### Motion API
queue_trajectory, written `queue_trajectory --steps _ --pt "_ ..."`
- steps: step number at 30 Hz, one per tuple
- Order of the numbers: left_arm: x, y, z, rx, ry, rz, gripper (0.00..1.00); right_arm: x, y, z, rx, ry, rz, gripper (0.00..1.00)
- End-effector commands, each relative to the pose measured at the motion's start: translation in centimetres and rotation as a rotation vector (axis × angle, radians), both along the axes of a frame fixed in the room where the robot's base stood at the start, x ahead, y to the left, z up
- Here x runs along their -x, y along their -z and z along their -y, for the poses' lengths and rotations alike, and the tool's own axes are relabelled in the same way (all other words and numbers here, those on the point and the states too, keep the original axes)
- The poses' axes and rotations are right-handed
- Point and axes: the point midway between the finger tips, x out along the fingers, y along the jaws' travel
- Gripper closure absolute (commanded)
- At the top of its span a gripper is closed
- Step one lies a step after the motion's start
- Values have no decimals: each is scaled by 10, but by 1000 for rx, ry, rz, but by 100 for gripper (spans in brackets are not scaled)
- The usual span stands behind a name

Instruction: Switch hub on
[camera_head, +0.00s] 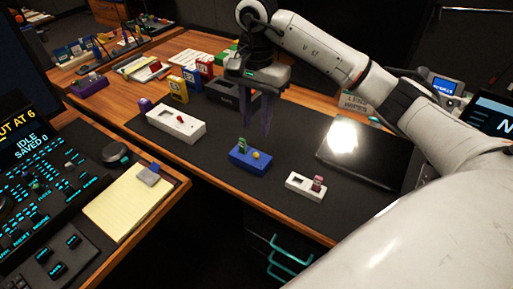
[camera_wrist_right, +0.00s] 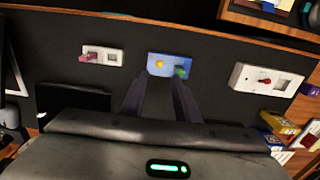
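I cannot tell which device is the hub; no label is readable. A blue box (camera_head: 251,159) with a green upright piece (camera_head: 242,144) and a yellow knob (camera_head: 256,155) sits mid-mat. A white box (camera_head: 177,128) with a red toggle (camera_head: 181,118) is to its left. A smaller white box (camera_head: 300,185) with a pink-maroon piece (camera_head: 318,182) is to its right. My right gripper (camera_head: 257,132) hangs fingers-down above and behind the blue box, apart and empty. In the right wrist view the fingers (camera_wrist_right: 158,84) point toward the blue box (camera_wrist_right: 160,72). My left gripper is out of view.
The devices sit on a dark mat (camera_head: 215,165). A glossy black tablet (camera_head: 360,155) lies at right, under my right arm. Yellow, red and blue blocks stand behind, beside a dark box (camera_head: 222,95). A console and yellow notepad (camera_head: 125,203) are at left.

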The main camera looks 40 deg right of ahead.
Motion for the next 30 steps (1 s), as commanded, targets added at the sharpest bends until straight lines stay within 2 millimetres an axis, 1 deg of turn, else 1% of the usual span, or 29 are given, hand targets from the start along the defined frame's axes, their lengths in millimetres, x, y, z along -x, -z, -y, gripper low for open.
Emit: queue_trajectory --steps 2,5,12,15,18,23,30 --pt "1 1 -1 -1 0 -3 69 1 6 3 13 0 -4 71" --pt "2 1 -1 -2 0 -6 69 2 21 3 12 0 -7 71" --pt "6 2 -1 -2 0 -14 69 2 67 2 7 0 -7 71" --pt "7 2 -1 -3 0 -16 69 2 82 2 7 0 -6 71" --pt "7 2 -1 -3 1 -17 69 1 92 2 7 0 -4 71" --pt "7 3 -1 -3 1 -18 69 1 99 2 7 0 -1 71" --pt "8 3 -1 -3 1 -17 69 1 100 2 7 0 -1 71"
